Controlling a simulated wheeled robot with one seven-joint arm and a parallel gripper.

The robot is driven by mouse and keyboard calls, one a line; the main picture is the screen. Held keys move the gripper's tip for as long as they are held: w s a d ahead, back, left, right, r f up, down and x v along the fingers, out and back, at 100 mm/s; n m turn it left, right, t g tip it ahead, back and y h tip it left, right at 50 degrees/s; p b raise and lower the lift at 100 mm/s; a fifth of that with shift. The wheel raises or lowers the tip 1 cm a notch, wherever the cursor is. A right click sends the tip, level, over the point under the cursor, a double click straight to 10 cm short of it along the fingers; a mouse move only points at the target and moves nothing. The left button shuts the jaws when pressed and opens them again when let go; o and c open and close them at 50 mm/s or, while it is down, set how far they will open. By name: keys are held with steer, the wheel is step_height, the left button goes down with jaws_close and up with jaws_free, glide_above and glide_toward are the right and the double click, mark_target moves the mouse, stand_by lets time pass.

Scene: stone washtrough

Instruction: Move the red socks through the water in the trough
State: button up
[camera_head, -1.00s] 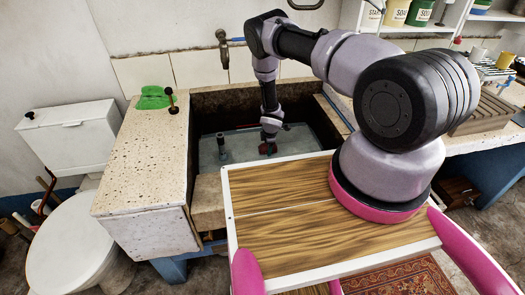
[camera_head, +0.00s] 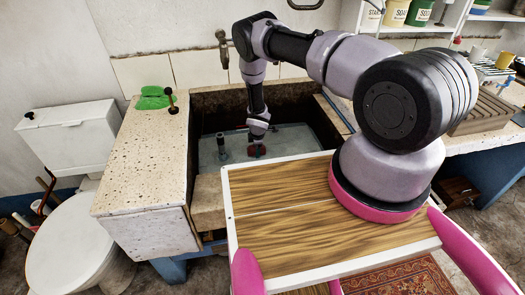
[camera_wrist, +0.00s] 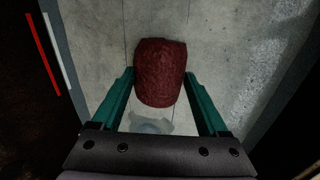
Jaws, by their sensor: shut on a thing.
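The red socks (camera_head: 256,152) are a dark red bundle low inside the stone trough (camera_head: 196,125), at the grey water (camera_head: 290,140). In the wrist view the bundle (camera_wrist: 160,70) is rounded and textured, between my two green fingers. My gripper (camera_head: 257,145) points down into the trough and is shut on the socks. In the wrist view my gripper (camera_wrist: 160,82) has one finger at each side of the bundle. I cannot tell how deep the socks sit in the water.
A dark upright post (camera_head: 222,142) stands in the water left of the socks. A tap (camera_head: 222,45) is on the wall behind. A green cloth (camera_head: 153,97) and a dark-handled tool (camera_head: 171,100) lie on the left ledge. The water right of the socks looks clear.

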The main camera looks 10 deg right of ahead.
step_height(320, 180, up, 22)
steer(key=shift+f, duration=0.25)
stand_by(1.4)
stand_by(1.7)
